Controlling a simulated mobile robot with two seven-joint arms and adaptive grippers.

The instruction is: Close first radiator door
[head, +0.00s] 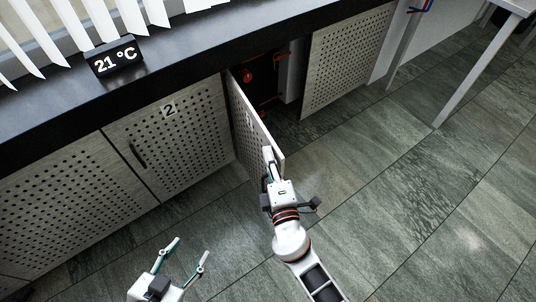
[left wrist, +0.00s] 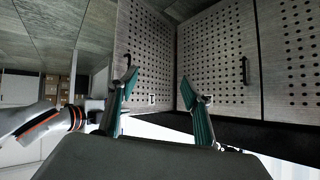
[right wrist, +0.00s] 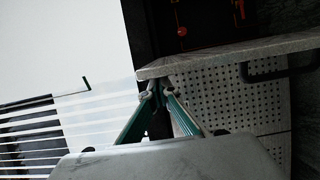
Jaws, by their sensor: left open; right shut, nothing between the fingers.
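The first radiator door (head: 252,118), a perforated grey panel, stands swung out from the cabinet, baring a dark recess. It shows with a dark handle in the left wrist view (left wrist: 150,50), and its pale edge crosses the right wrist view (right wrist: 225,54). My right gripper (head: 268,153) is shut and empty at the door's free end; its fingertips (right wrist: 158,88) appear close to the edge, but I cannot tell whether they touch. My left gripper (head: 189,246) is open and empty, low in front of door 2, with the open door beyond its fingers (left wrist: 155,85).
Door 2 (head: 172,135) is shut beside the opening. Another perforated panel (head: 347,58) is right of it. A red valve (head: 247,76) and pipes sit inside the recess. A black counter (head: 185,55) with a temperature display (head: 115,61) runs above. The tiled floor (head: 400,200) is clear at right.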

